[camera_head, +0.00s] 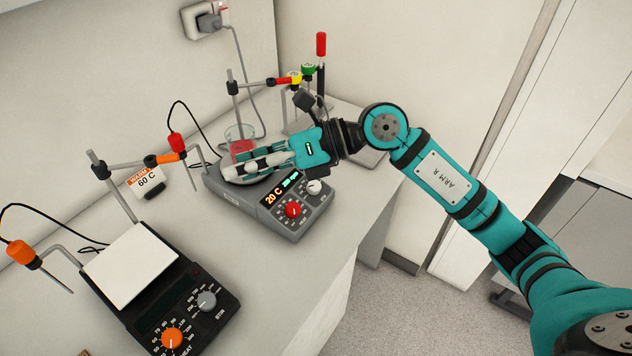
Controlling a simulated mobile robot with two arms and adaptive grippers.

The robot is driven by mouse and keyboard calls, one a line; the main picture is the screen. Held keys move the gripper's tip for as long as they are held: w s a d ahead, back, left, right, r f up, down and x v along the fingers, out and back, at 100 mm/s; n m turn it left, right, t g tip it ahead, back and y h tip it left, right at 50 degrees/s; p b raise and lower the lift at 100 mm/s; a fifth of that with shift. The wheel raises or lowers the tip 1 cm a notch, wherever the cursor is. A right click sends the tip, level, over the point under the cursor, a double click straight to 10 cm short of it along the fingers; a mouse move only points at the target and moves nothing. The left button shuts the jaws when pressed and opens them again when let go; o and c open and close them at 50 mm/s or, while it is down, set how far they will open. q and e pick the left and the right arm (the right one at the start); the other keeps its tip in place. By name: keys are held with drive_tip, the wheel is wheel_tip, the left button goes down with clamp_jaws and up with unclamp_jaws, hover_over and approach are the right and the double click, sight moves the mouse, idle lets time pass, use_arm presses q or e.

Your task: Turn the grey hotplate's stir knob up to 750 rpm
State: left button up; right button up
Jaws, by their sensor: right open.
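The grey hotplate (256,213) stands on the bench in the middle of the head view. Its front panel has a white stir knob (314,187) on the right and a red knob (293,210) on the left. Its display (282,188) shows 20 C in orange and a green reading too small to make out. My right gripper (240,168) is open above the hotplate's top, fingers pointing left, behind the panel and apart from the stir knob. It partly hides the plate and a beaker of red liquid (242,147). My left gripper is not in view.
A black hotplate (190,312) with a white top, an orange knob and a grey knob stands at the front left. Clamp stands with probes (234,100) and cables rise at the back. Bare bench (262,272) lies before the grey hotplate.

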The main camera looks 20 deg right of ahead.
drive_tip(key=w+d+f+h, duration=0.4)
drive_tip(key=d+h, duration=0.3)
drive_tip(key=d, duration=0.3)
drive_tip(key=h, duration=0.5)
approach(316, 185)
drive_tip(key=shift+t, duration=0.3)
drive_tip(key=p+x, duration=0.1)
drive_tip(key=x, duration=0.1)
drive_tip(key=p+x, duration=0.2)
drive_tip(key=x, duration=0.1)
drive_tip(key=p+x, duration=0.1)
drive_tip(key=x, duration=0.1)
drive_tip(key=shift+s+a+f, duration=0.15)
drive_tip(key=shift+s+f, duration=0.05)
drive_tip(key=shift+f, duration=0.1)
drive_tip(key=shift+p+x, duration=0.35)
drive_tip(key=shift+x, duration=0.45)
drive_tip(key=shift+c, duration=0.2)
clamp_jaws()
